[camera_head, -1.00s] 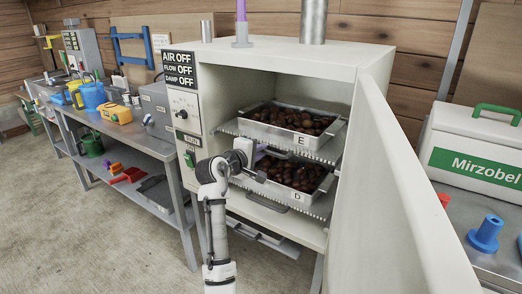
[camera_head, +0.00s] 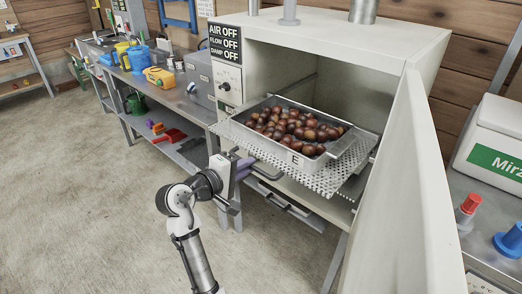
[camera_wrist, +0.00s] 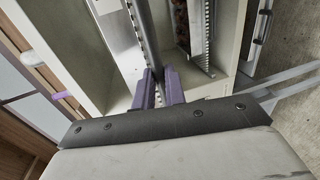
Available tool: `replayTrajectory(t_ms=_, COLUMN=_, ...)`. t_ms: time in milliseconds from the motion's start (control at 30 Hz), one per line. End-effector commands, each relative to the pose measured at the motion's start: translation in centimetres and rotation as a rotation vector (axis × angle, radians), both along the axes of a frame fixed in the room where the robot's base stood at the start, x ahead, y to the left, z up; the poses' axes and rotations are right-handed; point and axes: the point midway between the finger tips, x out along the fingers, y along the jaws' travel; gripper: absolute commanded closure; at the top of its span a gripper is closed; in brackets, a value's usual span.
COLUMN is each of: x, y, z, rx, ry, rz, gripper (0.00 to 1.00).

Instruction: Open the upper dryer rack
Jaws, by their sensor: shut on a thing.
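The upper dryer rack (camera_head: 325,180) is a perforated metal sheet, drawn well out past the front of the open dryer (camera_head: 285,62). On it sits a metal tray marked E (camera_head: 318,163), full of brown chestnuts (camera_head: 292,130). My gripper (camera_head: 243,167) is at the rack's front edge, left of the E label. In the wrist view its purple fingers (camera_wrist: 160,87) are shut on the thin rack edge (camera_wrist: 143,35). The lower rack (camera_wrist: 206,45) shows in the wrist view; in the head view it is mostly hidden under the upper one.
The dryer door (camera_head: 405,190) stands open on the right, close to the rack. A workbench (camera_head: 185,98) with cans and tools is on the left. A bench at right holds a white Mirzobel box (camera_head: 495,140) and red and blue pegs. The floor in front is clear.

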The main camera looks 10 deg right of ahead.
Motion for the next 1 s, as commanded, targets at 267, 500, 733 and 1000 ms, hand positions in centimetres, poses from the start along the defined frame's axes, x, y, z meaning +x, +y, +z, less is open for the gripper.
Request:
replayTrajectory(t_ms=267, x=-1.7, y=2.2, z=0.0, rx=0.0, ry=0.001, rz=0.001, gripper=1.0)
replayTrajectory(t_ms=500, x=-2.0, y=2.6, z=0.0, rx=-0.001, ry=-0.001, rz=0.0, gripper=1.0)
replayTrajectory(t_ms=733, x=-1.9, y=2.6, z=0.0, rx=-0.001, ry=-0.001, rz=0.0, gripper=1.0)
replayTrajectory(t_ms=1000, x=-1.9, y=2.5, z=0.0, rx=-0.001, ry=-0.001, rz=0.0, gripper=0.66)
